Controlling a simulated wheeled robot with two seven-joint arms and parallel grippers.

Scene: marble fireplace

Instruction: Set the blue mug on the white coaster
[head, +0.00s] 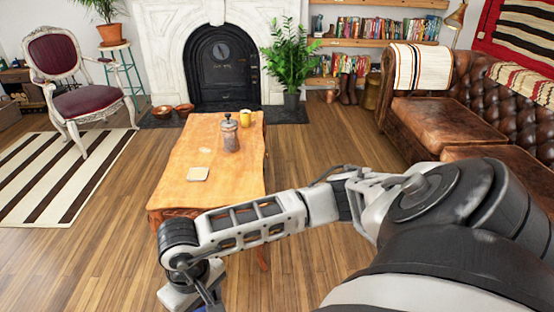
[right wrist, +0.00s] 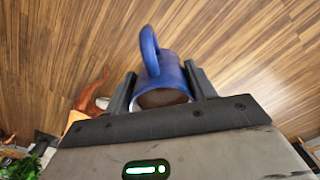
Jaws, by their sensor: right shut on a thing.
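The blue mug (right wrist: 172,72) is held between the two fingers of my right gripper (right wrist: 160,70) in the right wrist view, its handle on the far side and a brown inside showing. Wooden floor is behind it. The white coaster (head: 198,174) lies bare on the near part of the wooden table (head: 182,191), up from my right arm's end. My left gripper is not in view.
A French press (head: 230,135) and a yellow mug (head: 246,118) stand toward the table's far end. A small pale round patch lies beyond the coaster. A leather sofa (head: 425,112) is at right, a red chair (head: 88,98) at left. The table around the coaster is clear.

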